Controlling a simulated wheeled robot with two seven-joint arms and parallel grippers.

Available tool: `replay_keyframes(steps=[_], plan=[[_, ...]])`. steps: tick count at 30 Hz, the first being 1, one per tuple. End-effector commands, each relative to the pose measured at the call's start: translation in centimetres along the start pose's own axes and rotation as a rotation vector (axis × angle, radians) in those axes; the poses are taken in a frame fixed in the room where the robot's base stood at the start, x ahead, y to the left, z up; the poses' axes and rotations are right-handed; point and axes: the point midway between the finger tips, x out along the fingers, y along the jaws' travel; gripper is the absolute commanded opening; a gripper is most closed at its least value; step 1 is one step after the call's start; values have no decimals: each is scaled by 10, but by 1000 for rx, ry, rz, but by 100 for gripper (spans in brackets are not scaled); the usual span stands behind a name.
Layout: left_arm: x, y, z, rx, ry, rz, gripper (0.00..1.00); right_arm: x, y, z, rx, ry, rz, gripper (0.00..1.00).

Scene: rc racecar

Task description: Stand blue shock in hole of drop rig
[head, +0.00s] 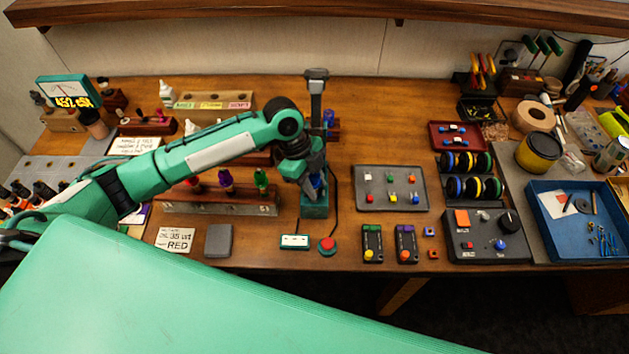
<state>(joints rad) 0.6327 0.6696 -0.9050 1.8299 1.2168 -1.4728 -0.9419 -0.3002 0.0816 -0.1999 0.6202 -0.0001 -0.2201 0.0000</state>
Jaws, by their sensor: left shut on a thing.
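The drop rig has a green base (315,210) and a dark upright with a grey head (316,75), standing left of the table's middle. My left gripper (314,184) points down just above the base, with the arm partly covering the upright. It is shut on the blue shock (317,183), of which only a small blue part shows between the fingers. The shock looks roughly upright over the base. The hole is hidden, so I cannot tell whether the shock's lower end is inside it. My right gripper is not in view.
A wooden rack (215,204) with red, purple and green shocks stands left of the rig. A red button (327,244) and a small white display (295,241) sit in front of it. A grey tray (360,200) of small coloured parts lies to the right.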

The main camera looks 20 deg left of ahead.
Motion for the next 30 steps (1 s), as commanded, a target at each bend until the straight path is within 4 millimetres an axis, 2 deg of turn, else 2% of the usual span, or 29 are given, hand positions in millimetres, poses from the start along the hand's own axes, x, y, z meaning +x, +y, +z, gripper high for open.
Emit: replay_keyframes(steps=[4, 5, 8, 16, 20, 23, 30], plan=[[0, 0, 0, 0, 0, 0, 6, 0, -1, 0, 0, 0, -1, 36], [0, 0, 0, 0, 0, 0, 34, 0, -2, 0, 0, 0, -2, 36], [0, 0, 0, 0, 0, 0, 54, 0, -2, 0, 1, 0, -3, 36], [0, 0, 0, 0, 0, 0, 54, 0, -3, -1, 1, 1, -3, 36], [-7, -1, 0, 1, -1, -2, 54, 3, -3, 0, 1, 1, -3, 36], [-21, -1, 1, 1, -1, -4, 54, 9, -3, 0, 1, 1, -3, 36], [-75, -1, 2, 2, -2, -6, 54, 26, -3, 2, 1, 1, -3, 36]])
